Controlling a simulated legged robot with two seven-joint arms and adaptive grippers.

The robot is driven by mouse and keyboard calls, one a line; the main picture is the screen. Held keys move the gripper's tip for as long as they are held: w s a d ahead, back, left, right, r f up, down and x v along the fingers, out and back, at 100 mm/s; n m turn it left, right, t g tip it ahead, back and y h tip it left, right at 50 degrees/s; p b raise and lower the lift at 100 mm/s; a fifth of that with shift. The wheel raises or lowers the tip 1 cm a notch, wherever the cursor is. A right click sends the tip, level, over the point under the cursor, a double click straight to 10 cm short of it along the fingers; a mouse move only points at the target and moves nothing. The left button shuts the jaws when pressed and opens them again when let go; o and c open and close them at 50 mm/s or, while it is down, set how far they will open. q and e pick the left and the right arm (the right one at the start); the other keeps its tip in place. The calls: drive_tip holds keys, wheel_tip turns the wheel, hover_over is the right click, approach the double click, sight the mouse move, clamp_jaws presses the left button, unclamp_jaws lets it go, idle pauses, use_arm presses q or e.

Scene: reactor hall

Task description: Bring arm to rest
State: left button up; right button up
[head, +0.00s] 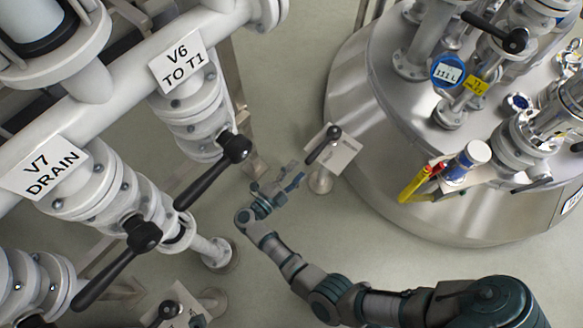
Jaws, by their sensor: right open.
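My right arm reaches in from the lower right of the head view, bent over the floor. Its right gripper (291,182) is open and looks empty. It shows in the middle of the picture, between the piping on the left and the big steel vessel on the right. The gripper appears close to a small plate with a black lever (345,150); I cannot tell whether they touch. My left arm and left gripper are not in view.
White pipes with valves labelled V6 TO T1 (183,62) and V7 DRAIN (42,172) stand left, their black handles (212,172) sticking out. A steel vessel (440,215) with fittings, a blue gauge (447,71) and a yellow handle (413,186) stands right.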

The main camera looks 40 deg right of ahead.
drive_tip(key=shift+s+a, duration=0.1)
drive_tip(key=shift+a, duration=0.85)
